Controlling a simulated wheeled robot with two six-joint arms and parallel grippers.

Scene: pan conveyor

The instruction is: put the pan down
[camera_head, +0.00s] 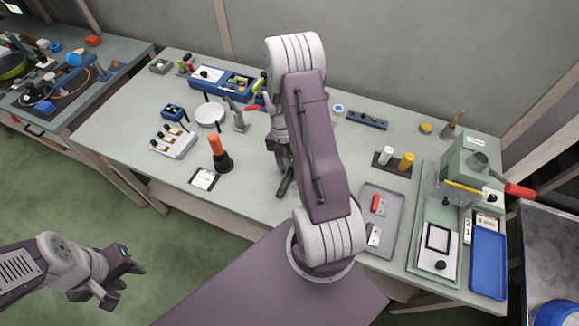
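A round, dark-rimmed thing with a green inside (12,66), which may be the pan, sits on the bench at the far left and is cut off by the picture edge. My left gripper (122,284) is over the green floor at the lower left, in front of the bench. Its fingers are apart and nothing shows between them. My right gripper (285,183) points down over the middle of the long table, partly hidden behind my own arm link. Whether its fingers are apart cannot be seen. No pan shows in either gripper.
The long table (128,124) carries an orange-topped dark tool (218,152), a blue organiser (235,83), a grey tray (393,198), a lever press (468,165) and a blue tray (488,262). Its left end is bare. A metal surface (550,235) is at the right.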

